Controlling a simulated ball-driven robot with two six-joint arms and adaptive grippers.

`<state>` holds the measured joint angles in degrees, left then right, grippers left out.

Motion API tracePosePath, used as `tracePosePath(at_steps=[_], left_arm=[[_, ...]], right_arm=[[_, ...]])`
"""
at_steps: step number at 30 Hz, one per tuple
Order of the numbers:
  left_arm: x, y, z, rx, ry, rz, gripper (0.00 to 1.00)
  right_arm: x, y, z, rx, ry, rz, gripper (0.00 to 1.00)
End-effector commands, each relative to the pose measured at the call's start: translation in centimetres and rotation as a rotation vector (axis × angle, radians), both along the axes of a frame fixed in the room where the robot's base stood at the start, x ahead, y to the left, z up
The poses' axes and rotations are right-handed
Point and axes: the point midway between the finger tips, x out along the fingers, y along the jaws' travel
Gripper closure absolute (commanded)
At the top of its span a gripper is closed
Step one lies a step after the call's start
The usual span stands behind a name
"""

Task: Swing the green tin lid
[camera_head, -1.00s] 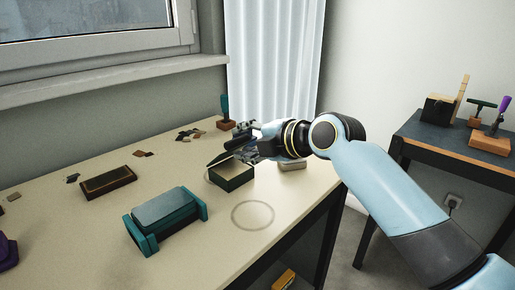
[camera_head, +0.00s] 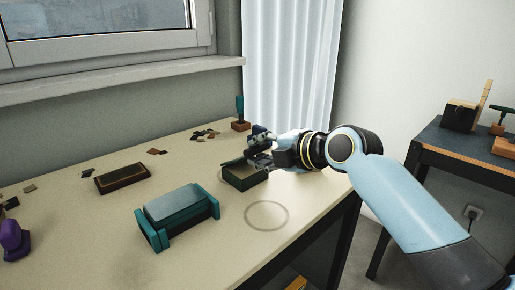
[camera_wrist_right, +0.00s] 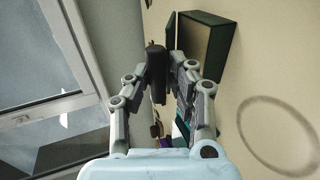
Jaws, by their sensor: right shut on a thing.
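The green tin (camera_head: 246,182) stands on the cream table under my right gripper; it also shows in the right wrist view (camera_wrist_right: 222,40), with its tan inside open to view. Its thin green lid (camera_head: 233,162) is raised at a tilt along the far side of the tin. In the wrist view the lid (camera_wrist_right: 170,32) shows nearly edge-on. My right gripper (camera_head: 256,160) is shut on the lid, and its fingers (camera_wrist_right: 168,72) cover the held part. My left gripper is not in view.
A teal-ended grey block (camera_head: 178,212) stands in front left, near a dark brown box (camera_head: 121,178). A grey ring mark (camera_head: 266,215) lies on clear table. A teal-handled stamp (camera_head: 240,115) stands behind. A purple thing (camera_head: 12,238) is at the left edge.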

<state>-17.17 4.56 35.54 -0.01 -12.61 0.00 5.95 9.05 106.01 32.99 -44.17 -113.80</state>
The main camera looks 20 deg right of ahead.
Motion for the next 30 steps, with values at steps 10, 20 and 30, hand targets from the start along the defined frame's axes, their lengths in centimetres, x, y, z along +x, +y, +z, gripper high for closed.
tracePosePath(at_steps=[10,20,30], left_arm=[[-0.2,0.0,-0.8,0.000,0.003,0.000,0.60],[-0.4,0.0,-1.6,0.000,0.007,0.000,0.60],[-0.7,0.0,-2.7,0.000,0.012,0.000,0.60]], right_arm=[[-0.4,-0.2,-1.1,-0.001,0.002,0.000,1.00],[-1.1,-0.4,-2.2,0.000,0.000,0.000,1.00],[-1.4,-0.5,-3.5,-0.001,0.002,0.000,1.00]])
